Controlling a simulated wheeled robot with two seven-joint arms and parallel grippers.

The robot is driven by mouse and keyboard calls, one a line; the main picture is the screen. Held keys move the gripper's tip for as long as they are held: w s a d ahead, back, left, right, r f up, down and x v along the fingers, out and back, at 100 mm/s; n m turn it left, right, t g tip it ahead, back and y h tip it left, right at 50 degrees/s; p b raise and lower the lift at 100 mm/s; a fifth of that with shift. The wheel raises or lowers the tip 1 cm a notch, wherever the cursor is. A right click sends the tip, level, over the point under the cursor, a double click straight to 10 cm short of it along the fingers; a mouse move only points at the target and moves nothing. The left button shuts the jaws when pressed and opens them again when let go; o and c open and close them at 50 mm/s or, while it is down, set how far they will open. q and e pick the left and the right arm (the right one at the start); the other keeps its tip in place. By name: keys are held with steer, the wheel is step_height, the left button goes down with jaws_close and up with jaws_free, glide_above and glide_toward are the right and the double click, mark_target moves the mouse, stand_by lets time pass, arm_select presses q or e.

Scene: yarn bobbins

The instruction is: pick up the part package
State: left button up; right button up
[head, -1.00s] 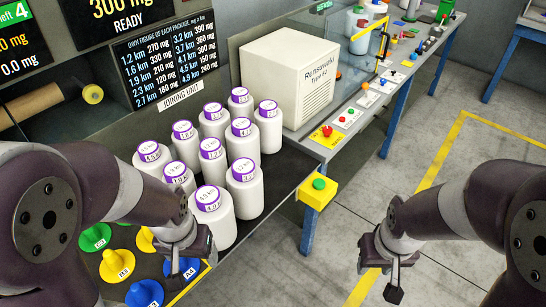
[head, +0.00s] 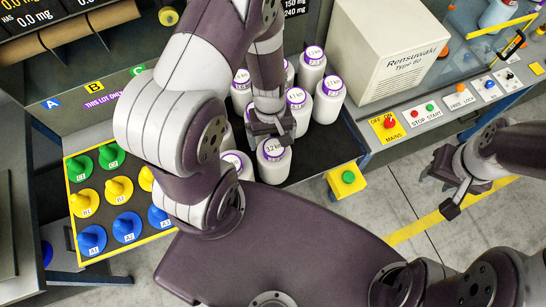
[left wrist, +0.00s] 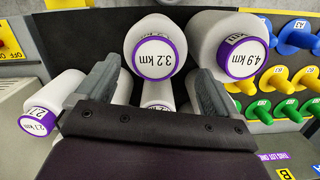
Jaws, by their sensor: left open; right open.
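Several white yarn packages with purple-rimmed caps stand in a cluster on the dark shelf; the frames do not show which is the part package. One marked 3.2 km (head: 274,165) stands at the front, and it also shows in the left wrist view (left wrist: 150,25) at the top, just beyond my open fingers. In that view a 4.9 km package (left wrist: 215,30) is to its right, a 2.7 km package (left wrist: 55,90) at left, and a partly hidden one (left wrist: 157,92) between the fingers. My left gripper (head: 270,130) is open, low over the cluster. My right gripper (head: 450,192) is open and empty, away right.
A tray of green, yellow and blue cones (head: 123,195) lies left of the packages. The cream Rensuwaki machine (head: 385,55) stands to the right, behind switch panels. A yellow box with a green button (head: 347,180) juts from the shelf's front right. Open floor lies right.

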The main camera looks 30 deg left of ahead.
mark_target(274, 147)
arm_select(q)
steer(key=f, duration=0.3)
steer(key=shift+w+f, duration=0.3)
steer(key=shift+w, duration=0.05)
steer(key=shift+d+f, duration=0.2)
steer(key=shift+f, duration=0.15)
steer(key=shift+s+d+r, duration=0.1)
steer(key=shift+s+d, duration=0.1)
steer(key=shift+s, duration=0.25)
steer(key=shift+c, duration=1.2)
steer(key=shift+w+a, duration=0.1)
steer(key=shift+w, duration=0.15)
jaws_close()
steer(key=shift+r, duration=0.1)
